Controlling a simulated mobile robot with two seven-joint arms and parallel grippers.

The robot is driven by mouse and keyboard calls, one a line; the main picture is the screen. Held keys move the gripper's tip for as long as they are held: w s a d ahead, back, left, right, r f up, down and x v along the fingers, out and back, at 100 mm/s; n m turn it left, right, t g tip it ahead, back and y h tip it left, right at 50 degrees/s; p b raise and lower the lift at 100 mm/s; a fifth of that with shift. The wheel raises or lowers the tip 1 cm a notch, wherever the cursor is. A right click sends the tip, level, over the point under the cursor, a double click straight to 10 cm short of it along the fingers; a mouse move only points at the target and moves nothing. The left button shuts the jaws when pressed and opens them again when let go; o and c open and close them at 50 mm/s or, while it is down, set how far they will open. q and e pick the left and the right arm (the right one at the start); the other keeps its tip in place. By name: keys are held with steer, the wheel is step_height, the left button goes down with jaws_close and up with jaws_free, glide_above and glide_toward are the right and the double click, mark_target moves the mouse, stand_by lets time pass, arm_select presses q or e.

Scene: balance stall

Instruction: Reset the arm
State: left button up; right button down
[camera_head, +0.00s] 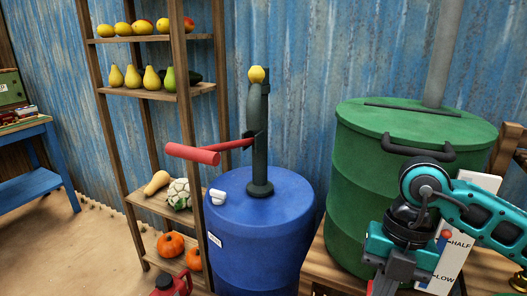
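My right arm (482,210), teal and dark grey, comes in from the right and bends down in front of the green barrel. My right gripper (392,284) points down at the bottom edge of the picture. Its fingertips are cut off or too small to make out, so I cannot tell whether it is open or shut. My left arm and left gripper are not in view.
A blue barrel (250,240) carries a dark pump (260,150) with a red handle (193,153) sticking out left. A green barrel (362,190) and a white level board (466,240) stand close to my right arm. A wooden shelf (140,40) holds produce.

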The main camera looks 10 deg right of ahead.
steer(key=s+a+r+y, duration=0.2)
steer(key=a+y, duration=0.6)
steer(key=a, duration=0.2)
steer(key=s+a+r+y, duration=0.1)
steer(key=a+r+y, duration=0.2)
steer(key=a+y, duration=0.55)
steer(key=w+d+f+m+t+h, duration=0.1)
steer(key=w+d+m+t, duration=0.1)
steer(key=w+m+t, duration=0.4)
steer(key=w+d+f+m+t, duration=0.1)
steer(key=d+f+m+t, duration=0.1)
steer(key=m+t, duration=0.7)
steer(key=w+d+f+m+t+h, duration=0.1)
steer(key=d+f+m+t+h, duration=0.4)
steer(key=f+m+h, duration=0.4)
steer(key=s+d+f+m+g+h, duration=0.1)
steer(key=s+d+f+g+h, duration=0.1)
steer(key=s+f, duration=0.3)
steer(key=s+d+f+m+g+h, duration=0.2)
steer(key=s+d+f+g+h, duration=0.1)
steer(key=f, duration=0.9)
steer(key=s+g+h, duration=0.1)
steer(key=s+g, duration=0.1)
steer(key=shift+m+g, duration=0.3)
